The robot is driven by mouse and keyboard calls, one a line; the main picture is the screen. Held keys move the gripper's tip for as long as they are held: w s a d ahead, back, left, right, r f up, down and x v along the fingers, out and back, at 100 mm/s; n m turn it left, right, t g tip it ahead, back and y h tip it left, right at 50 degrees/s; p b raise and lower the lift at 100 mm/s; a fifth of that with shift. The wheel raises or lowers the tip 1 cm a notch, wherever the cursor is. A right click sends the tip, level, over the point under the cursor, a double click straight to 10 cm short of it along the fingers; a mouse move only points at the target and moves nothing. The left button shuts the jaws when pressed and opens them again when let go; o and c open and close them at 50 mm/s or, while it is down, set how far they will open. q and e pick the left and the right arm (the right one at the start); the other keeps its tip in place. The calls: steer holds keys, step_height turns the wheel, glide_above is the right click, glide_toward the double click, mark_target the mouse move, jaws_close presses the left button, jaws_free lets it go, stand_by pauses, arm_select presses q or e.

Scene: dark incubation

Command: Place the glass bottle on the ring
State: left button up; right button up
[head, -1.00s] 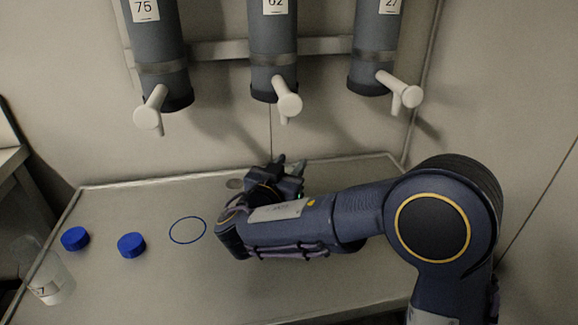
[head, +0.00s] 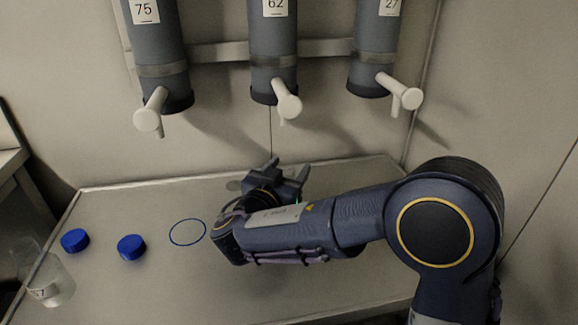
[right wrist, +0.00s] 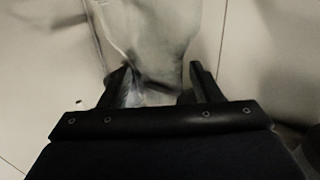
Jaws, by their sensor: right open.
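The ring is a thin blue outline (head: 173,240) on the bench in the head view, with nothing on it. My right gripper (head: 287,168) is open, beyond and right of the ring, near the back of the bench. The right wrist view shows its two fingers (right wrist: 162,88) apart. A pale translucent shape (right wrist: 155,42) appears beyond and between them; I cannot tell exactly what it is or whether it touches them. My left gripper is out of view.
Two blue caps (head: 131,247) (head: 75,240) lie between the bottle and the ring. Three grey cylinders (head: 273,50) with white taps (head: 287,105) hang on the wall above the bench (head: 150,290). The front of the bench is largely clear.

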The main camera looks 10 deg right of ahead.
steer(key=v, duration=1.1)
steer(key=shift+a, duration=0.1)
